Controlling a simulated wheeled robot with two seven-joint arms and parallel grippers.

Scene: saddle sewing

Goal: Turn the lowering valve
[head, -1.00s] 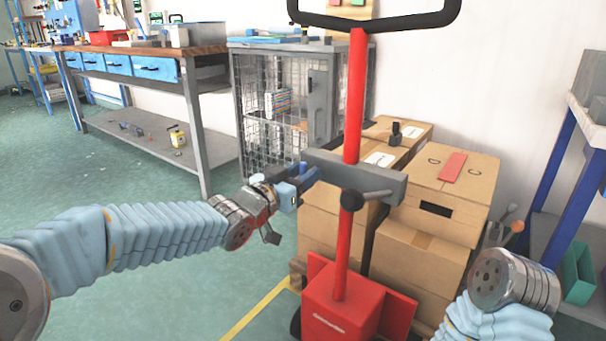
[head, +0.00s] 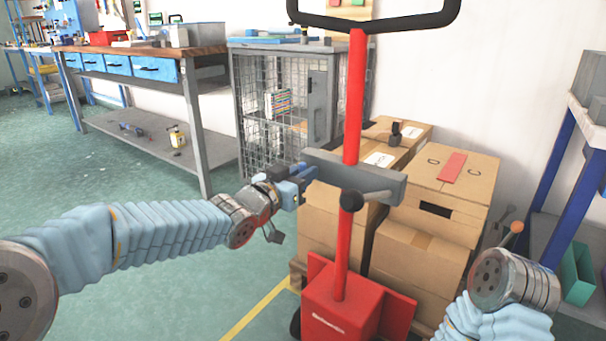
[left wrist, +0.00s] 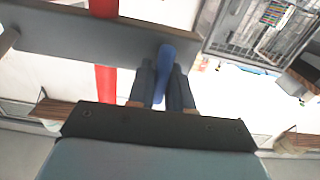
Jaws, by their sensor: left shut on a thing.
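A red pump post (head: 355,95) with a black handle loop on top carries a grey crossbar (head: 375,182) at mid-height. A blue lever (left wrist: 164,62), which looks like the lowering valve, stands at one end of the crossbar (left wrist: 90,45) in the left wrist view. My left gripper (head: 300,176) is at the crossbar's left end. Its two dark fingers (left wrist: 163,88) are shut on the blue lever, one on each side. In the head view the fingers largely hide the lever. Only links of my right arm show at lower right; its gripper is not visible.
A wire cage cabinet (head: 270,115) and a workbench (head: 140,62) stand at the back left. A blue-legged rack (head: 560,165) is at right.

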